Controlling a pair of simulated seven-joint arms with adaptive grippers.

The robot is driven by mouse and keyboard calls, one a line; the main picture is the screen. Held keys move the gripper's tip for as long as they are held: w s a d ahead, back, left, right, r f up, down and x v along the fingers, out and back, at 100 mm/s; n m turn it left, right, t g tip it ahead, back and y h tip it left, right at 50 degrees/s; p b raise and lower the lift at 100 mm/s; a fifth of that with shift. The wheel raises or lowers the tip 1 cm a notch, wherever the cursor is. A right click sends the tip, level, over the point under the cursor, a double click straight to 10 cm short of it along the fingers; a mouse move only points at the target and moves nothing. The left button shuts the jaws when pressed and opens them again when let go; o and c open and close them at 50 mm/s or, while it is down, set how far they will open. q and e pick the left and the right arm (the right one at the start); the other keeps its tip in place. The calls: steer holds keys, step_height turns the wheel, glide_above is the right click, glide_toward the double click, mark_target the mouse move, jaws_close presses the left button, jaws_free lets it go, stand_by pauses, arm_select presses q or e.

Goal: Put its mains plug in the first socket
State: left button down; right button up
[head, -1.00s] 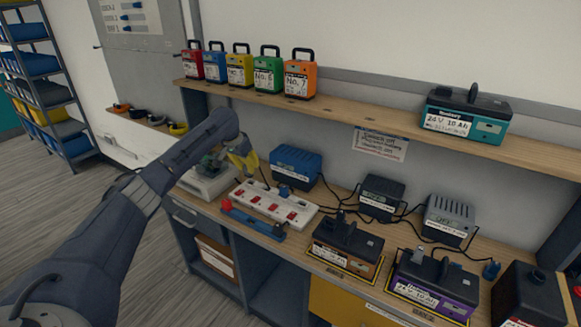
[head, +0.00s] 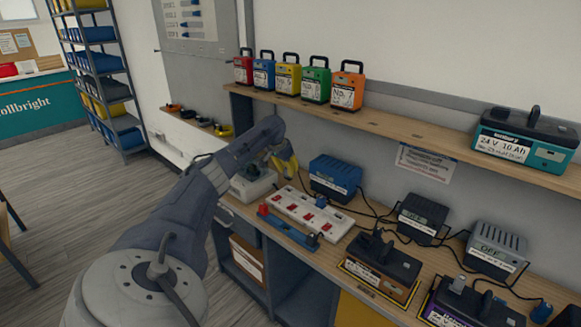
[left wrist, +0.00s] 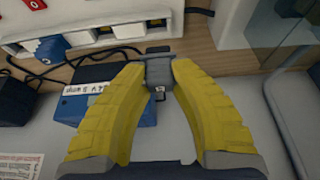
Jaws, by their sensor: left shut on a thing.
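My left gripper (head: 287,172) has yellow fingers. It is above the bench, near the left end of the white socket strip (head: 306,207) with red switches. In the left wrist view the gripper (left wrist: 159,72) is shut on a small grey plug (left wrist: 159,71), seen from above between the fingertips. The plug's pins and cable are hidden or too small to tell. The socket strip (left wrist: 85,38) lies at the upper left there, and a blue plug (left wrist: 47,47) sits in it. The plug appears apart from the strip. My right gripper is out of view.
A blue charger (head: 335,177) stands behind the strip, a dark charger (head: 421,215) and a grey charger (head: 496,249) to its right. A blue bar with a red end (head: 288,228) lies in front. A white box (head: 253,184) stands left. A shelf (head: 390,123) runs above.

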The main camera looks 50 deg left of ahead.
mark_target(287, 178)
arm_select(q)
steer(key=shift+f, duration=2.25)
steer(key=shift+f, duration=0.95)
stand_by(0.8)
steer(key=c, duration=1.1)
jaws_free()
steer(key=shift+v, duration=6)
